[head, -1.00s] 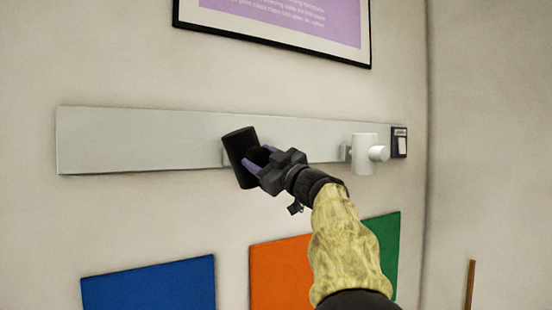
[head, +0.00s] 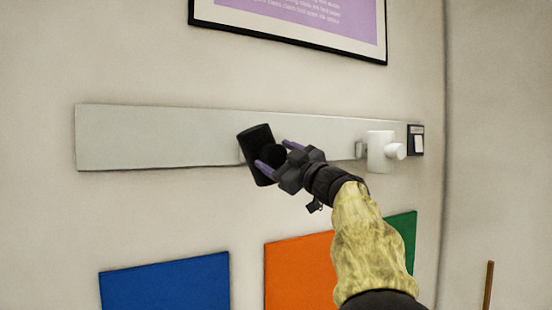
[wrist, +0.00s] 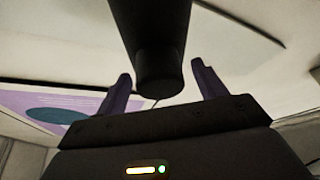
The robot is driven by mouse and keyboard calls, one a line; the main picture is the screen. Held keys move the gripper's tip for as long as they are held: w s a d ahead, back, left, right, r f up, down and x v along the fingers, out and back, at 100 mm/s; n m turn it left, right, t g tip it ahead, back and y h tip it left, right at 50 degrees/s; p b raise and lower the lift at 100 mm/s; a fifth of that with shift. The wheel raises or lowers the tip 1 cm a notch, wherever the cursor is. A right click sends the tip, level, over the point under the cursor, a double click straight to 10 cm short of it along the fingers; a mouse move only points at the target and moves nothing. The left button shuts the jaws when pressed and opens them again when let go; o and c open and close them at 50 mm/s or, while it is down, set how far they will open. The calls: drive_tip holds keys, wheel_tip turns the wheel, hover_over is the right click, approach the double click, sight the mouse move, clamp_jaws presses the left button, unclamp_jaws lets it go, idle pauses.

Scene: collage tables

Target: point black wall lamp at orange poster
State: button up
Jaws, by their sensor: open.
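The black wall lamp (head: 256,150) is a dark cylinder on the pale wall rail, tilted with its lower end leaning to the right. The orange poster (head: 296,275) is on the wall below the lamp and to the right, partly hidden by my arm.
A white lamp (head: 380,151) sits right on the rail (head: 160,138), beside a switch (head: 416,140). A blue poster (head: 165,282) is lower left and a green poster (head: 402,240) lower right. A framed purple print (head: 310,10) hangs above.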

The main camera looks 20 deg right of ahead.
drive_tip(key=b+v, duration=0.7)
drive_tip(key=v, duration=0.9)
drive_tip(key=shift+s+d, duration=0.2)
drive_tip(key=shift+s, duration=0.15)
